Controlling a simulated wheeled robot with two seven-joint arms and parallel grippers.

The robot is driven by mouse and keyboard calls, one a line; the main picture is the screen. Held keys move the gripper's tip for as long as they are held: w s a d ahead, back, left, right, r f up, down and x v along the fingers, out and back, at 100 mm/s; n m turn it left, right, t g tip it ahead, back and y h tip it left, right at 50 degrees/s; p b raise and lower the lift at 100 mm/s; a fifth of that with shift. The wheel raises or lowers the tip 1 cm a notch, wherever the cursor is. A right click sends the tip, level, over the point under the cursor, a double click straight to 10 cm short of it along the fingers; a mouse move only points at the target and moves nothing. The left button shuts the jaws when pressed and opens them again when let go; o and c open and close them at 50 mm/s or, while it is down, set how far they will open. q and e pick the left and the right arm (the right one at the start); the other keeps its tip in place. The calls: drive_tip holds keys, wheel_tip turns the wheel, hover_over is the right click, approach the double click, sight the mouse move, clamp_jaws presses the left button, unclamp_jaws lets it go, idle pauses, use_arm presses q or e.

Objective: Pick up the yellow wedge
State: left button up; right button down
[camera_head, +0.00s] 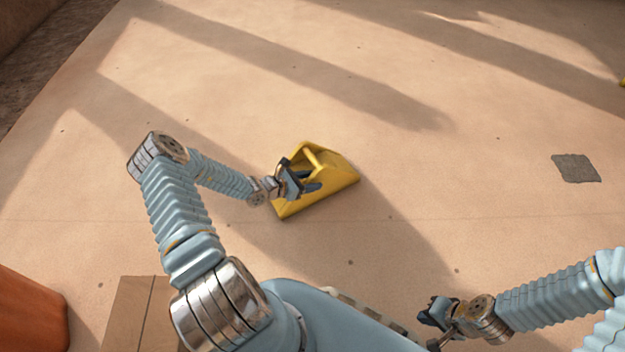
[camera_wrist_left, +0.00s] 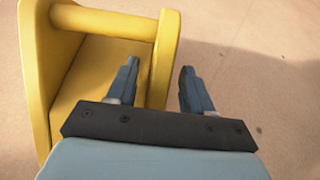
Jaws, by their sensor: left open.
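The yellow wedge (camera_head: 338,189) lies on the floor in the middle of the head view. It has two side walls with a round bar across between them. My left gripper (camera_head: 312,181) is at its left part, fingers over it. In the left wrist view, the wedge (camera_wrist_left: 40,85) fills the upper left. There my left gripper (camera_wrist_left: 160,66) is open, and one yellow side wall shows between its two fingers. Whether either finger touches the wall is not clear. My right gripper (camera_head: 432,318) is low in the head view, away from the wedge; its jaw opening is too small to judge.
A dark grey square patch (camera_head: 576,168) lies on the floor at the right. An orange object (camera_head: 30,315) and a brown box (camera_head: 140,312) stand at the lower left. A yellow bit (camera_head: 622,82) shows at the right edge. The floor around the wedge is clear.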

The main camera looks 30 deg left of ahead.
use_arm(q)
drive_tip(key=shift+w+d+f, duration=0.1)
drive_tip(key=shift+w+f, duration=0.05)
drive_tip(key=shift+w, duration=0.15)
clamp_jaws()
idle(1.1)
